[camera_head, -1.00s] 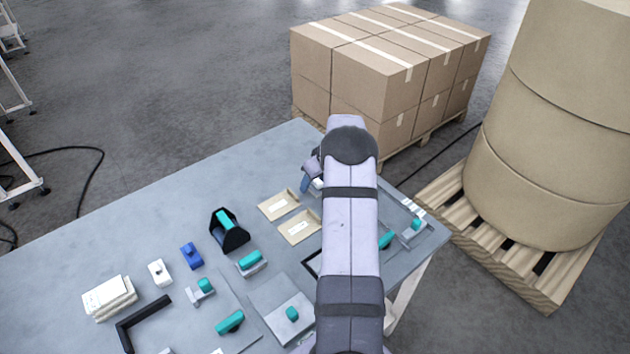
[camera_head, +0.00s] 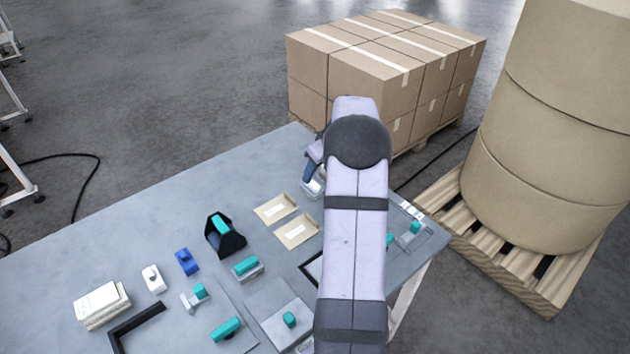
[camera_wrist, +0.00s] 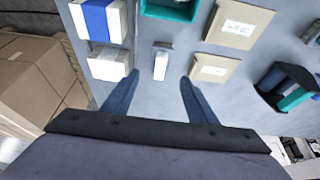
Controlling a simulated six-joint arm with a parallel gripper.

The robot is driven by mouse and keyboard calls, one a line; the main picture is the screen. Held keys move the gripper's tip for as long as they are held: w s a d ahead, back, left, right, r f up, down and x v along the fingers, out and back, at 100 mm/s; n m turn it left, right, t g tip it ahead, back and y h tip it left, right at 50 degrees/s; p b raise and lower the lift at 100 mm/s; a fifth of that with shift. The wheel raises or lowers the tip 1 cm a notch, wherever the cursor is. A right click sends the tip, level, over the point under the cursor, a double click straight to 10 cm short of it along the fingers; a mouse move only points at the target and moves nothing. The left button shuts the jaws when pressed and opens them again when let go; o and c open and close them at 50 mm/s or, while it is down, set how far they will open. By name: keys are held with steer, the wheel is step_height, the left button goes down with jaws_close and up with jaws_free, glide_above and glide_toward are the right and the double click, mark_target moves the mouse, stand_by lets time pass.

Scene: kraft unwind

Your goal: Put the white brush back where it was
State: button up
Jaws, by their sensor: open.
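My gripper (camera_wrist: 160,79) is open, its two dark blue fingers spread apart. It hangs over the far part of the grey table and shows partly in the head view (camera_head: 311,168), beside my arm. A small narrow white piece with a grey end, apparently the white brush (camera_wrist: 160,66), lies on the table in the gap between the fingertips in the wrist view. It also seems to show just below the gripper in the head view (camera_head: 312,188). I cannot tell whether the fingers touch it. Another small white piece (camera_head: 153,279) stands at the left beside a blue one (camera_head: 187,262).
Two tan trays (camera_wrist: 213,69) lie close right of the fingers in the wrist view; white packs (camera_wrist: 108,66) and a teal bin (camera_wrist: 168,10) are also near. A black holder (camera_head: 239,243) with a teal roll and several teal-handled tools occupy the table. The far-left tabletop is clear.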

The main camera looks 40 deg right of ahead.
steer(key=shift+v, duration=1.8)
steer(key=s+a+g, duration=0.1)
steer(key=s+a, duration=0.1)
steer(key=a, duration=0.8)
steer(key=s+a+g, duration=0.1)
steer(key=s+a, duration=0.1)
steer(key=a, duration=0.8)
steer(key=s+a+f+g, duration=0.1)
steer(key=s+a, duration=0.3)
steer(key=s, duration=0.2)
steer(key=s+a+f, duration=0.2)
steer(key=s+a, duration=0.3)
steer(key=s, duration=0.1)
steer(key=s+a+f+g, duration=0.1)
steer(key=s+a, duration=0.4)
steer(key=s, duration=0.1)
steer(key=shift+s+a+f+g, duration=0.1)
steer(key=shift+s+f+g, duration=0.2)
steer(key=shift+s, duration=0.1)
